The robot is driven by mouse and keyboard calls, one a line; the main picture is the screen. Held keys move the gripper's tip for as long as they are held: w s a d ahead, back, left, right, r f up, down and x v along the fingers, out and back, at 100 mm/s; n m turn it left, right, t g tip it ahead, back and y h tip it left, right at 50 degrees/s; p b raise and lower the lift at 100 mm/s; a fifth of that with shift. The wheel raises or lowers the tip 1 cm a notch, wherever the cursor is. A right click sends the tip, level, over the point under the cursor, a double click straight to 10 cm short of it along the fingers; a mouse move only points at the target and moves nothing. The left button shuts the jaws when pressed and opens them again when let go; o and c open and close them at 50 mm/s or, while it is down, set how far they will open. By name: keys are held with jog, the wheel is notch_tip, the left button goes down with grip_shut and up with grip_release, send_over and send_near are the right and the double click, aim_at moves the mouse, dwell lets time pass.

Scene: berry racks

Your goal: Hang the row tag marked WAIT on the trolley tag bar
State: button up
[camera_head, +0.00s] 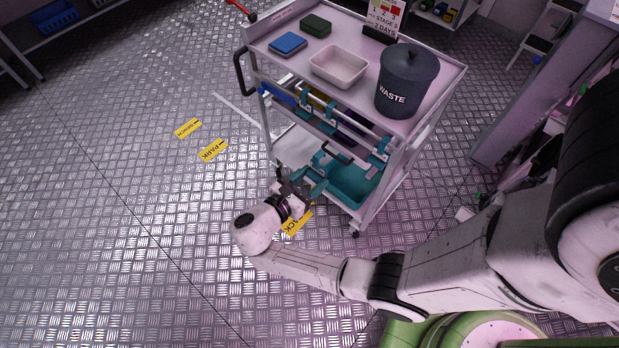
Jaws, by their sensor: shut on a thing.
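The trolley (449,80) stands right of centre, with a rail (343,117) along its near side under the top shelf. Teal brackets hold the rail, and blue, yellow and dark purple pieces show around it. My gripper (318,174) is at the trolley's near side, below the rail and in front of the lower teal tray (350,187). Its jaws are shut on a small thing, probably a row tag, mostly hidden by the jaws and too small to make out. I cannot read the word WAIT on anything in view.
Yellow floor labels (213,150) lie left of the trolley. A rack post (520,110) stands at right.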

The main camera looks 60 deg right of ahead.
jog(key=r+b+x, duration=0.1)
jog(key=b+x, duration=0.2)
jog(key=x, duration=1.3)
jog(key=shift+r, duration=0.25)
dwell(0.8)
jog(key=shift+d, duration=0.1)
jog(key=o, duration=1.1)
